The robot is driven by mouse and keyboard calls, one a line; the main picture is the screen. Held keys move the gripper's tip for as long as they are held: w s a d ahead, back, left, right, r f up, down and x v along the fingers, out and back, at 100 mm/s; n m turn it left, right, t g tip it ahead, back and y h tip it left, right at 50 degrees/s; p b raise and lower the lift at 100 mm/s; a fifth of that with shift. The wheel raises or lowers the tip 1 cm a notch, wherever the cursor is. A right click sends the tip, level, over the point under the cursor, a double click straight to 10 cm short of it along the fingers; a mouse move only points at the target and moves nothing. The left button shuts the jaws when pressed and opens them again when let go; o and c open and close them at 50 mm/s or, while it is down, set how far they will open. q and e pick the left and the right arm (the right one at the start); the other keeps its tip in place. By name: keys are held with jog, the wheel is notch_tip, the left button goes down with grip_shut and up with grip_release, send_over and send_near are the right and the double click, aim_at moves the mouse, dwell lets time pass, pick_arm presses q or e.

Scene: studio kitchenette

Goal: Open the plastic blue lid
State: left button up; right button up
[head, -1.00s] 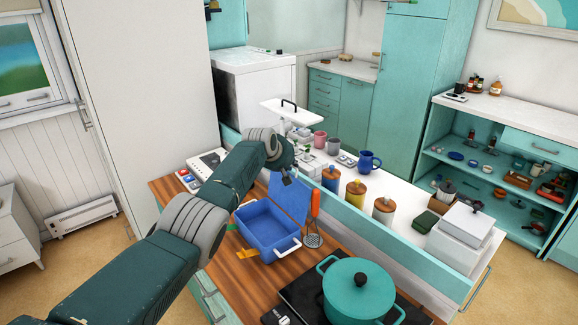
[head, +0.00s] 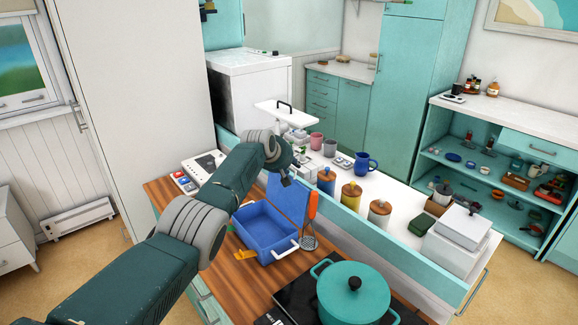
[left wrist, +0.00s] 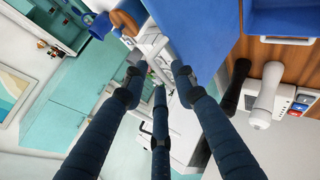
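The blue plastic box (head: 262,240) sits on the wooden counter with its inside showing and a white handle on its right. Its blue lid (head: 289,202) stands raised, roughly upright, at the box's back edge. The lid also shows large in the left wrist view (left wrist: 207,35), with part of the box (left wrist: 285,22) beside it. My left gripper (head: 287,180) is just above the lid's top left corner in the head view. Its fingers (left wrist: 160,85) are spread with nothing between them in the left wrist view. My right gripper is not in view.
A teal pot (head: 352,292) is on the stove to the front right. An orange-handled utensil (head: 311,212) is beside the lid. Several wooden-lidded jars (head: 350,196) and a blue mug (head: 366,163) line the white counter behind. A yellow item (head: 246,255) is at the box's front left.

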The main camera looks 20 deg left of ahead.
pick_arm(q)
jog(key=shift+v, duration=0.85)
jog(key=v, duration=1)
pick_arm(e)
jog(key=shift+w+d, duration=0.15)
pick_arm(q)
jog(key=shift+s, duration=0.2)
